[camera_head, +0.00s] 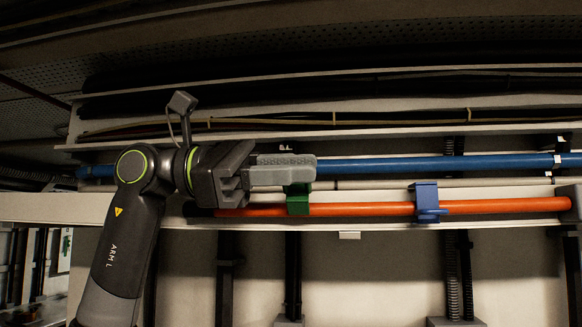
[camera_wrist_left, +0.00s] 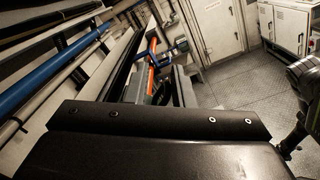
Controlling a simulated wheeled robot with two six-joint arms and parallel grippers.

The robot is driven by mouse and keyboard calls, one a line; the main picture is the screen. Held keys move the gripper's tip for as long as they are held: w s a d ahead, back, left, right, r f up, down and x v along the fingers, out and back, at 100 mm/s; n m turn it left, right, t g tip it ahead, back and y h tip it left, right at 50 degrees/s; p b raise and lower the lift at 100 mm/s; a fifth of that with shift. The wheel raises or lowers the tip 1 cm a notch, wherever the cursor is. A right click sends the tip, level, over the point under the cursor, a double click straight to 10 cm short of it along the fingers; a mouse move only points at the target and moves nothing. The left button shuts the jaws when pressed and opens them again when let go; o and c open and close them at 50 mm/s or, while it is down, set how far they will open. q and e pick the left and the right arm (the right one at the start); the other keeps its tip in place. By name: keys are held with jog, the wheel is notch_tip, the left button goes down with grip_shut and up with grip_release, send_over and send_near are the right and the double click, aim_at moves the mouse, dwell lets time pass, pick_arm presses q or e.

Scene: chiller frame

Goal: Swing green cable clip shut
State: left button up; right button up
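The green cable clip (camera_head: 298,207) sits on the orange cable (camera_head: 365,209) in the head view. Its upper part is partly hidden behind my gripper's fingers, so I cannot tell how far its swinging part is open. My left gripper (camera_head: 305,171) is level, its grey fingers pointing right, at the top of the green clip. I cannot tell whether they touch it or how far apart they are.
A blue clip (camera_head: 427,201) sits on the orange cable to the right. A thick blue pipe (camera_head: 390,166) and a pale pipe run behind and above. The pale frame rail (camera_head: 480,219) lies along the cable, with dark uprights below. Open floor (camera_wrist_left: 240,85) shows in the wrist view.

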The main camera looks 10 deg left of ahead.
pick_arm(q)
jog(key=shift+o, duration=0.3)
jog(key=shift+a, duration=0.15)
jog(key=shift+a, duration=0.3)
jog(key=a+b, duration=0.5)
jog(key=a, duration=1.1)
jog(key=shift+a, duration=0.3)
jog(key=shift+f, duration=0.1)
